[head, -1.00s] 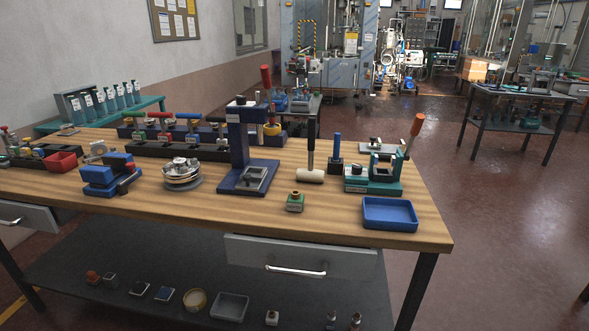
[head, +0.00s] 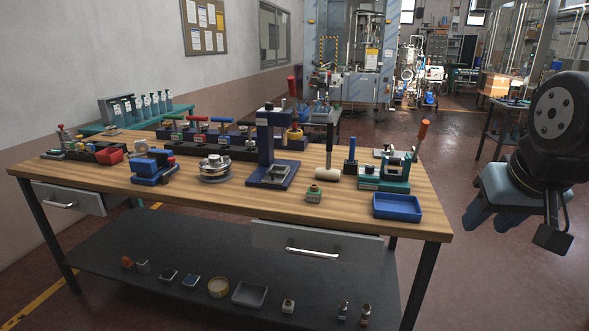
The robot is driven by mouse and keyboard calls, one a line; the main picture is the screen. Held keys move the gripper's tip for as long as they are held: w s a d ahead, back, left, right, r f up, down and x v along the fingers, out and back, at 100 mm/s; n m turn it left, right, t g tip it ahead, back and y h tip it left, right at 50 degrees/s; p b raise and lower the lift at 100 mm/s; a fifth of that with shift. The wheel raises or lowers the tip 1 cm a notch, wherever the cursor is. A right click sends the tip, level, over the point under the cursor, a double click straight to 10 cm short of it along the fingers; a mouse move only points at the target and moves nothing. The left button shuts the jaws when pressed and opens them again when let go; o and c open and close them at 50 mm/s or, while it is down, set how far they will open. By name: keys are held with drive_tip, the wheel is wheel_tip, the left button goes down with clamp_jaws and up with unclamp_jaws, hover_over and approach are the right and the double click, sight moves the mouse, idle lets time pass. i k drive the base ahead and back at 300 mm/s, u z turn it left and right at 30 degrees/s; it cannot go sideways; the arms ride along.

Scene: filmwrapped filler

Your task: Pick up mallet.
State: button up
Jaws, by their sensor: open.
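The mallet has a cream head (head: 327,174) that rests on the wooden workbench top, and a black handle that points straight up. It is right of the blue press stand (head: 270,150) and left of a teal fixture. My gripper (head: 514,222) is at the right side of the head view, beyond the bench's right end and well apart from the mallet. It is open, with nothing seen between its fingers.
A small green block (head: 314,194) stands in front of the mallet. A blue-handled tool (head: 350,158), the teal fixture (head: 385,178) and a blue tray (head: 397,207) are to its right. The bench's front right top (head: 345,212) is partly bare.

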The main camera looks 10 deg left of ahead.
sight(326, 174)
drive_tip(key=u, duration=0.45)
drive_tip(key=i, duration=1)
drive_tip(key=z, duration=0.05)
